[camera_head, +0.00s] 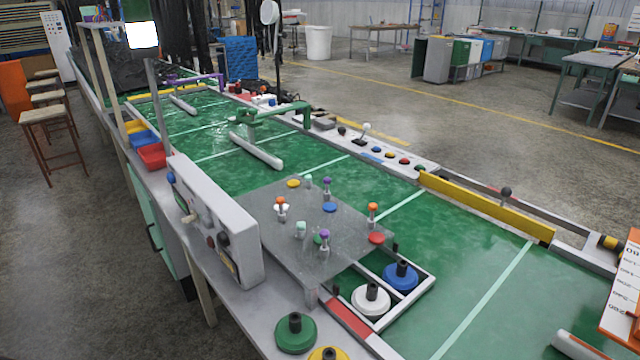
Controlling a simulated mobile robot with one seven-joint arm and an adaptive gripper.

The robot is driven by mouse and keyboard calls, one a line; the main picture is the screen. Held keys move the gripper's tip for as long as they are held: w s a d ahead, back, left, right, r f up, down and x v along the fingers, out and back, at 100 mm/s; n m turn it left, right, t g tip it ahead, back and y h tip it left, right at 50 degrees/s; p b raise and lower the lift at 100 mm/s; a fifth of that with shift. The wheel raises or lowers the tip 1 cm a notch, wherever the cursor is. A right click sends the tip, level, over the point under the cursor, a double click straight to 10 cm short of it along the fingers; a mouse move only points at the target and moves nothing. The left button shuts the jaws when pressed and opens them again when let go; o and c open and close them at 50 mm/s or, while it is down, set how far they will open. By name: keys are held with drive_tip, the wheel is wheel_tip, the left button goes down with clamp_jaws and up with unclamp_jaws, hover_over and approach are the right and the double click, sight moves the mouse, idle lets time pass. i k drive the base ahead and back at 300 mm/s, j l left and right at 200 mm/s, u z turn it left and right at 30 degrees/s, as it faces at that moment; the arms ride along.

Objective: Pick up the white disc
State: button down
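A white disc (370,301) with a black knob on top sits low inside a white-edged frame at the front of the green board. A blue disc (401,278) with a black knob sits beside it, to the right and slightly behind. A smaller white spot (277,207), perhaps another white disc, shows beside an orange-topped peg (282,213) on the raised grey plate. My gripper is not in view, and nothing is seen touching the white disc.
The grey plate (262,212), with pegs and small coloured discs, stands just behind the white disc. A green disc (295,333) and a yellow disc (328,354) lie on the near ledge. A grey control box (222,221) stands at left. The green surface (470,260) at right is clear.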

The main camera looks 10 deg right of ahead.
sight(372, 301)
drive_tip(key=k+l+u, duration=0.25)
drive_tip(key=k, duration=0.25)
drive_tip(key=k+l+u, duration=0.2)
drive_tip(key=k, duration=0.25)
